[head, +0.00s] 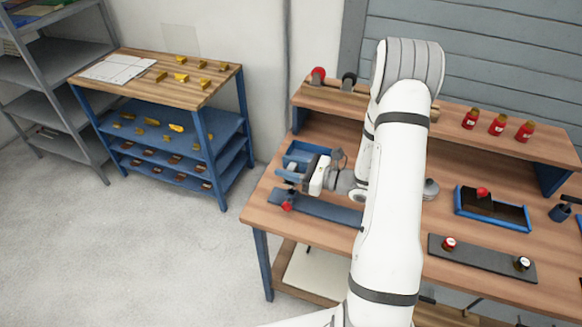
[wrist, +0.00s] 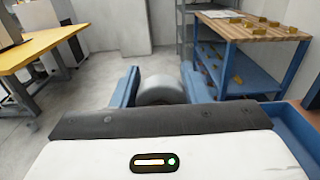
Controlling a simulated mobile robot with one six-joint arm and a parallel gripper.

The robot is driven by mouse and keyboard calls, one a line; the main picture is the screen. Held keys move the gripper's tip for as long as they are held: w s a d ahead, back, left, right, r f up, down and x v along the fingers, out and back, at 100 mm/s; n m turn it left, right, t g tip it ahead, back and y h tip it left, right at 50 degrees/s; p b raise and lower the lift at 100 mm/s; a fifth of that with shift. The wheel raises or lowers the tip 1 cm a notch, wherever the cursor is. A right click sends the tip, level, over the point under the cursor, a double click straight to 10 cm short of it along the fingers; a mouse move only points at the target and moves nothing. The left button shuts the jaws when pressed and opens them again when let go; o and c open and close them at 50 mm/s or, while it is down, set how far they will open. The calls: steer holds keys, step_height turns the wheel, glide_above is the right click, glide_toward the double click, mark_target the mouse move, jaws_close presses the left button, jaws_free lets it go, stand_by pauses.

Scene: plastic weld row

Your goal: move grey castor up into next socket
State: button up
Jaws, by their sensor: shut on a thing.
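The grey castor (wrist: 161,89) is a rounded grey wheel shape between the two blue fingers of my gripper (wrist: 160,85) in the wrist view. My gripper is shut on it. In the head view my gripper (head: 289,178) is above the left end of the workbench, and the castor is too small to make out clearly there. A blue rail (head: 325,211) lies on the bench just below the gripper, with a red round piece (head: 287,206) at its left end. Sockets in the rail cannot be made out. My arm hides its right end.
A blue bin (head: 299,152) stands close behind my gripper. Several red jars (head: 497,125) stand on the back shelf. Floor left of the bench is clear.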

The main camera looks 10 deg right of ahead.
steer(key=shift+f, duration=0.1)
steer(key=shift+f+b, duration=0.85)
steer(key=shift+f, duration=0.1)
steer(key=shift+f, duration=0.1)
stand_by(0.6)
steer(key=shift+f+b, duration=0.65)
steer(key=shift+b, duration=0.1)
steer(key=shift+f+b, duration=0.55)
steer(key=shift+b, duration=0.05)
stand_by(0.8)
steer(key=o, duration=1.2)
steer(key=shift+c, duration=0.2)
steer(key=shift+o, duration=0.5)
